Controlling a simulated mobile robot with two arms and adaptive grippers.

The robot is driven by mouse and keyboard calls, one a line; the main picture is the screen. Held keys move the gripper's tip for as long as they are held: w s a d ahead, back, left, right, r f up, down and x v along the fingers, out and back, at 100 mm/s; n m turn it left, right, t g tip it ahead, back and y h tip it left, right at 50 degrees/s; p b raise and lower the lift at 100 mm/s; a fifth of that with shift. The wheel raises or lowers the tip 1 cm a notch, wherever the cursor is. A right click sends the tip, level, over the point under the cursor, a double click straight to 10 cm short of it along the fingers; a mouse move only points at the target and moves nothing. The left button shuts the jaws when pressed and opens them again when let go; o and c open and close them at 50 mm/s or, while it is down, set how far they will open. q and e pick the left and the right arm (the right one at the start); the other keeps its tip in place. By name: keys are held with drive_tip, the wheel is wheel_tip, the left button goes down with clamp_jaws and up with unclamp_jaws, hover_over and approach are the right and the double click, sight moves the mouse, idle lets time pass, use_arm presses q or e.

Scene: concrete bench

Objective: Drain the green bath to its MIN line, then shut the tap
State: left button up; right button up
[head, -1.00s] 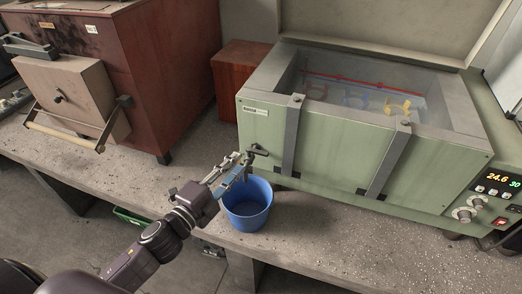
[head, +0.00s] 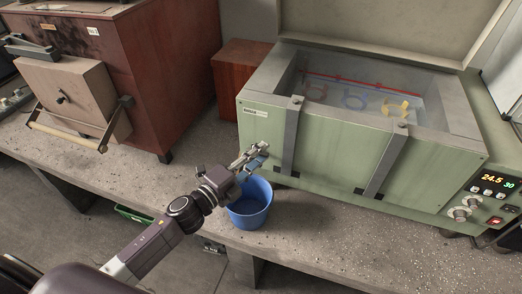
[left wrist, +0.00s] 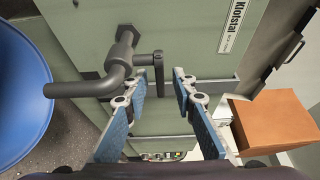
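The green bath (head: 340,150) stands on the bench with its lid up. A red line (head: 375,84) runs along its back inner wall, above submerged colored shapes; I cannot read the water level against it. No stream is visible. My left gripper (head: 261,152) is open at the tap. My right gripper is out of view.
A control panel (head: 492,186) on the bath's right reads 24.5 and 30. A reddish-brown box (head: 240,68) stands behind the bucket, left of the bath. A large red-brown furnace (head: 165,65) stands at left. The bench is clear between furnace and bucket.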

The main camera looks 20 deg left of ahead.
use_arm(q)
drive_tip(key=shift+w+d, duration=0.15)
drive_tip(key=shift+w, duration=0.15)
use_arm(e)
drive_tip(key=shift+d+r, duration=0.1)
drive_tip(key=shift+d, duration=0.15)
use_arm(q)
drive_tip(key=shift+c, duration=0.4)
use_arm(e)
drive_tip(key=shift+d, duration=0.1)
use_arm(q)
clamp_jaws()
